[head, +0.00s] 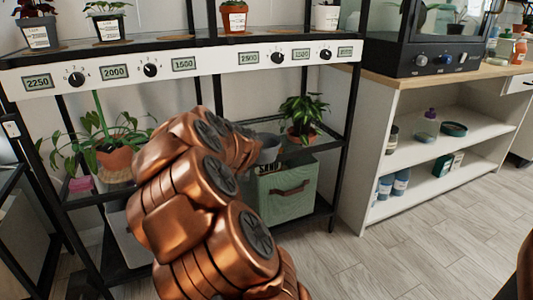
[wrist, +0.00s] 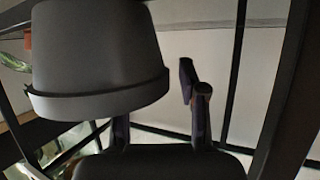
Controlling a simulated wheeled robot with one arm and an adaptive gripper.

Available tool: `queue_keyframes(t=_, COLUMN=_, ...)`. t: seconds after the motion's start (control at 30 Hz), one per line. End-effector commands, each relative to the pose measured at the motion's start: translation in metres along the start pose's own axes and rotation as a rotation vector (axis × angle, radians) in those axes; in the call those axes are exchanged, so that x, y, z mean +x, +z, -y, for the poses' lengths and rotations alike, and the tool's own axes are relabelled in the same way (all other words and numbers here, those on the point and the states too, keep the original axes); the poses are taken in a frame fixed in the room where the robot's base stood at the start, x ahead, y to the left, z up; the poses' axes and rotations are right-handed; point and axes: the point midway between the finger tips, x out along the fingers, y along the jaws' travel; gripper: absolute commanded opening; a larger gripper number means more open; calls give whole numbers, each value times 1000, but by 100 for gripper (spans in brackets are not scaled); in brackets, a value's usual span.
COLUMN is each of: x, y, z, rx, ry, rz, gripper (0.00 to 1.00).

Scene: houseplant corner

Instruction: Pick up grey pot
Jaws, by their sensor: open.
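The grey pot (head: 268,152) stands on the middle shelf of the black rack in the head view, partly hidden behind my copper arm. In the wrist view a plain grey pot (wrist: 98,55) looms large at upper left, with its thick rim low in the picture. My gripper (wrist: 158,112) is open in the wrist view. Its right finger is in plain sight, apart from the pot on the right side. Its left finger is partly hidden behind the pot's rim. Contact cannot be told. The head view hides the gripper behind the arm.
A leafy plant in a terracotta pot (head: 302,134) stands right of the grey pot. A green fabric bin (head: 288,192) sits below. Another potted plant (head: 115,155) is at left. Black rack posts (head: 350,110) and the dial panel (head: 180,68) bound the space.

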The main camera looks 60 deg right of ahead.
Motion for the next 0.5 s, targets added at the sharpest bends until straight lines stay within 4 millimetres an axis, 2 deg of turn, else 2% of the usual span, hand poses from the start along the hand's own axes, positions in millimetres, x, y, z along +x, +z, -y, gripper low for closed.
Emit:
queue_keyframes(t=0.23, x=1, y=0, z=0, rx=-1, ry=0, rz=1, gripper=42)
queue_keyframes(t=0.5, x=1, y=0, z=0, rx=-1, ry=0, rz=1, gripper=15)
